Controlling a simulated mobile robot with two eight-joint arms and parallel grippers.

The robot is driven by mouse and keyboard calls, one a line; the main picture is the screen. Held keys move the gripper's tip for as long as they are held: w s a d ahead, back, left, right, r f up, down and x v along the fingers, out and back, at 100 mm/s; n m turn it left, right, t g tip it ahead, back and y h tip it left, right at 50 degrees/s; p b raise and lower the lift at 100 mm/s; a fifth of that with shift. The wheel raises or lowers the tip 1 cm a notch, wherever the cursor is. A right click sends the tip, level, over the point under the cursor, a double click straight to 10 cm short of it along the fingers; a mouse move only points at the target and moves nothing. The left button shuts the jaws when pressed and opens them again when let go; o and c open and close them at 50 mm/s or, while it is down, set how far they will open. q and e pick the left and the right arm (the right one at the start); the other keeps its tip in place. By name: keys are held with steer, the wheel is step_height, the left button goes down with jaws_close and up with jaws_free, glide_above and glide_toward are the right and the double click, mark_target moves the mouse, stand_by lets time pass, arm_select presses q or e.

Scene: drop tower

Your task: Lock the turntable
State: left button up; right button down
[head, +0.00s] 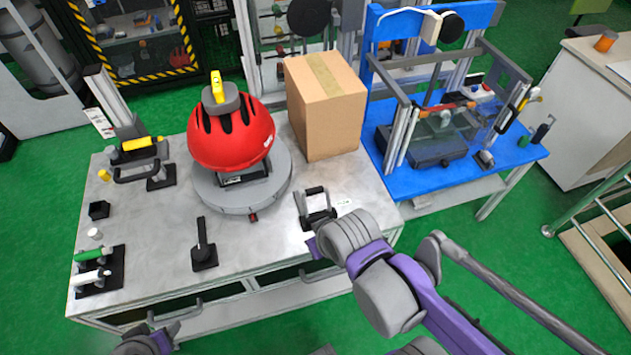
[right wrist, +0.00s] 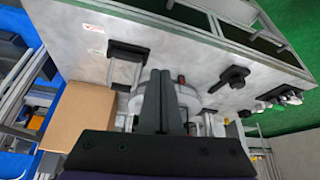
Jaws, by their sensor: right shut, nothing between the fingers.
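The turntable (head: 240,198) is a round grey disc on the metal workbench, with a red helmet (head: 230,135) on it. A small red tab (head: 253,218) sits at its front rim; this tab also shows in the right wrist view (right wrist: 181,79). A black lever on a square base (head: 203,250) stands in front of the turntable, apart from it. My right gripper (head: 313,246) is above the bench's front right; in the right wrist view its fingers (right wrist: 160,76) are together and empty, partly hiding the turntable. My left gripper (head: 170,330) is at the bottom edge, mostly cut off.
A cardboard box (head: 327,110) stands behind the turntable's right side. A black-framed handle (head: 316,204) is at the bench's right front. Handles and small fixtures (head: 92,277) line the left side. A blue table (head: 460,175) with a framed rig stands right.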

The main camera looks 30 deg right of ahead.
steer(key=w+d+m+b, duration=0.1)
steer(key=w+d, duration=0.4)
steer(key=w, duration=0.4)
steer(key=w+d+m+g+b, duration=0.1)
steer(key=w+d+b, duration=0.1)
steer(key=w+d, duration=0.4)
steer(key=w, duration=0.4)
steer(key=shift+w+r+m+g+h, duration=0.15)
steer(key=shift+m+g+h, duration=0.15)
steer(key=shift+h, duration=0.1)
step_height(320, 180, down, 8)
steer(key=shift+s+a, duration=0.15)
steer(key=shift+s, duration=0.2)
